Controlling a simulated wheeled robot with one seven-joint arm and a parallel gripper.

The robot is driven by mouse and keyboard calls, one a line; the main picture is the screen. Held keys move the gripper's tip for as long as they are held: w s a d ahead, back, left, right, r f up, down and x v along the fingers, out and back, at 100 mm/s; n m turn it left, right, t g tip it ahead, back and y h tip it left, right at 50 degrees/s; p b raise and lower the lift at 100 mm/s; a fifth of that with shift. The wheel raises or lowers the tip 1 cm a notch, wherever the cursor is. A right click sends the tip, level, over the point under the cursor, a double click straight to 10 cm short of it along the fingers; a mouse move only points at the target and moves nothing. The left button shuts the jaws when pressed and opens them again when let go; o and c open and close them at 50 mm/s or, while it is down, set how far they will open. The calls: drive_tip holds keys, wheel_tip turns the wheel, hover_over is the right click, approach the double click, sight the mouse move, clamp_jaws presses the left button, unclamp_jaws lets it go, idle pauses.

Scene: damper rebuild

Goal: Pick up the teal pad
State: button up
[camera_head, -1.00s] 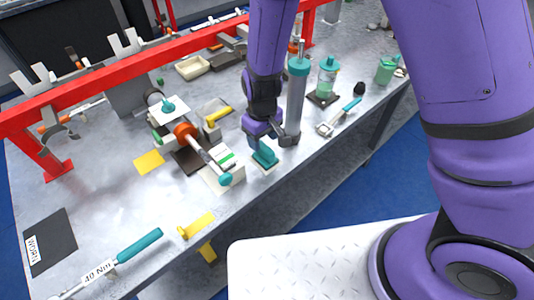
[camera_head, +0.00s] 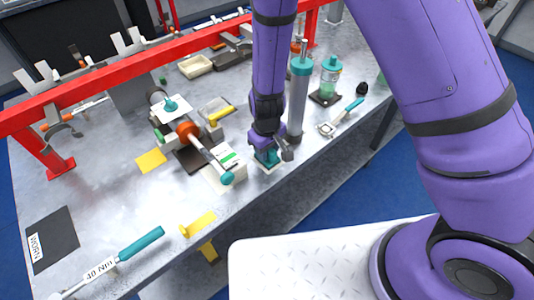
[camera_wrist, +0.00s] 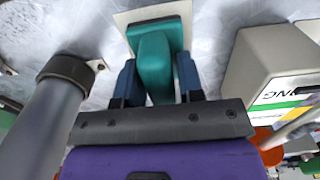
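The teal pad (camera_head: 267,158) stands on a small pale plate near the front edge of the bench. My gripper (camera_head: 274,157) is lowered over it from above. In the wrist view the teal pad (camera_wrist: 156,62) is between the two dark blue fingers of my gripper (camera_wrist: 158,80), one on each side. The fingers are very close to its sides, but I cannot tell whether they press on it. The pad still appears down on its pale plate (camera_wrist: 125,18).
A tall grey cylinder with a teal cap (camera_head: 297,100) stands close behind and right of my gripper. A pale box with a green stripe (camera_head: 225,170) and a teal-tipped rod are close on the left. A teal-handled tool (camera_head: 345,112) lies to the right.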

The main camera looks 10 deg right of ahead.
drive_tip(key=c, duration=0.5)
clamp_jaws()
drive_tip(key=shift+r, duration=0.15)
drive_tip(key=shift+r, duration=0.5)
drive_tip(key=shift+s+r, duration=0.3)
drive_tip(key=shift+r, duration=0.3)
drive_tip(key=shift+s+r, duration=0.3)
drive_tip(key=shift+r, duration=0.3)
drive_tip(key=s+r, duration=0.1)
drive_tip(key=s, duration=1.4)
drive_tip(key=shift+a+r, duration=0.15)
drive_tip(key=shift+a, duration=0.1)
